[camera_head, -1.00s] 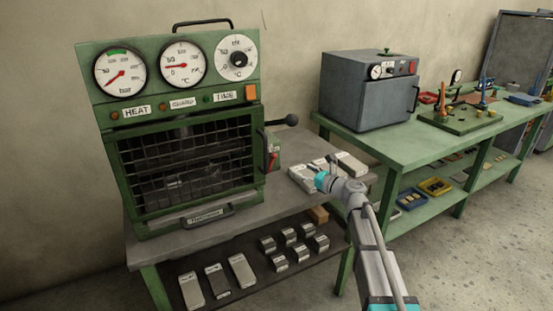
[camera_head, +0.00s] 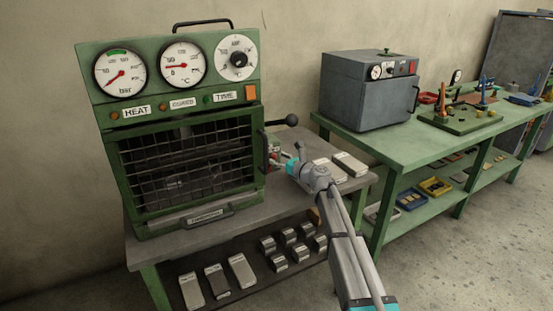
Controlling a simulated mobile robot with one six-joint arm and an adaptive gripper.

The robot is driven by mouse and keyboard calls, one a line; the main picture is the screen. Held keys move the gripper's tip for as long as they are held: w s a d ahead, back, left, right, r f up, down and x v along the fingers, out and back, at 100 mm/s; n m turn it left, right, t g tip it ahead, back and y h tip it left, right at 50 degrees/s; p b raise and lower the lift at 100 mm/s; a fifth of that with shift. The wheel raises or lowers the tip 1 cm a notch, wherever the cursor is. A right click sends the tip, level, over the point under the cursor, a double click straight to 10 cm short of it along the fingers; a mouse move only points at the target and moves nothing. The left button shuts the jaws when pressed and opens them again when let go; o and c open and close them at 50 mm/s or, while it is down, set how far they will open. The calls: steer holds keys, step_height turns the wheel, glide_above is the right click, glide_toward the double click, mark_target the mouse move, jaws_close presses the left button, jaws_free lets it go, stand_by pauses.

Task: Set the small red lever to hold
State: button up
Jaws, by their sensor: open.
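The green press (camera_head: 187,192) stands on the grey-topped table at the left, with gauges, a dial and a mesh front. The small red lever (camera_head: 272,157) is on its right side, low, by a small panel, and is partly hidden by my gripper. My gripper (camera_head: 281,161) is just right of the lever, fingers pointing left toward it. It is open. Whether a finger touches the lever is too small to tell. I cannot read the lever's setting or any hold mark.
A long black-knobbed handle (camera_head: 291,120) sticks out just above my gripper. Metal blocks (camera_head: 349,164) lie on the table to the right. A grey oven (camera_head: 366,92) stands on the green bench behind. Several moulds and plates lie on the lower shelf (camera_head: 236,302).

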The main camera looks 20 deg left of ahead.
steer(key=shift+w+a, duration=0.25)
steer(key=shift+a, duration=0.35)
jaws_close()
